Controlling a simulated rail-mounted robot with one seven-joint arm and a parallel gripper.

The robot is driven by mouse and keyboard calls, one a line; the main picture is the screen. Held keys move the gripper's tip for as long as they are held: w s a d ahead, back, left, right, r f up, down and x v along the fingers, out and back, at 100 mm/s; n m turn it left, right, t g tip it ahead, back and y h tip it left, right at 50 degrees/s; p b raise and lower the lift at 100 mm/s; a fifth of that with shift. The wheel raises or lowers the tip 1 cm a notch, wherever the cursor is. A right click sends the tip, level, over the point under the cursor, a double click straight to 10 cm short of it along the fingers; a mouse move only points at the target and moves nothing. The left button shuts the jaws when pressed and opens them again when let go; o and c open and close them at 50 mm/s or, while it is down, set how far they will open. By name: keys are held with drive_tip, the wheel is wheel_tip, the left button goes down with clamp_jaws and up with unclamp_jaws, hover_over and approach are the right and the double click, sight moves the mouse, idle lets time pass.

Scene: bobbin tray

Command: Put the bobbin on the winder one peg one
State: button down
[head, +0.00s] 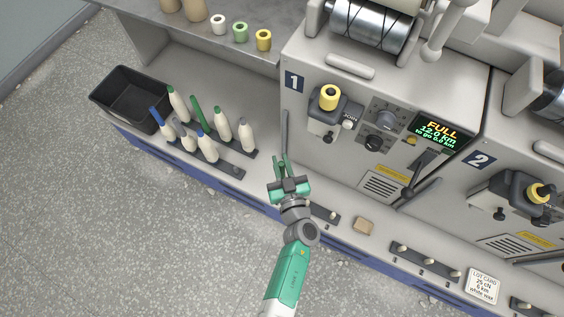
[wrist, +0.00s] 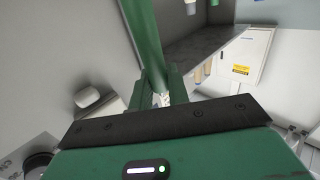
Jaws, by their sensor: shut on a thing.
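In the wrist view the bobbin (wrist: 143,35) rises from between the green fingers, with a small whitish patch low down. The winder carries a "1" plate, and its display reads FULL. Below it, a dark peg strip (head: 332,217) lies on the ledge, its left part hidden by my gripper. Another strip (head: 427,263) with several pale-tipped pegs lies further right. Which peg is peg one cannot be told.
Several bobbins with white, green or blue parts stand in a dark rack (head: 225,167) at left, beside a black bin (head: 120,90). Winder two (head: 500,150) stands at right.

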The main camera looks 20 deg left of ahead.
sight(283, 172)
wheel_tip(283, 172, down, 3)
drive_tip(key=shift+r+b, duration=0.15)
drive_tip(key=shift+b, duration=0.8)
drive_tip(key=shift+r+p, duration=0.15)
drive_tip(key=shift+p, duration=0.4)
drive_tip(key=shift+f+b, duration=0.55)
drive_tip(key=shift+f, duration=0.15)
drive_tip(key=c, duration=1.6)
unclamp_jaws()
drive_tip(key=shift+r, duration=0.1)
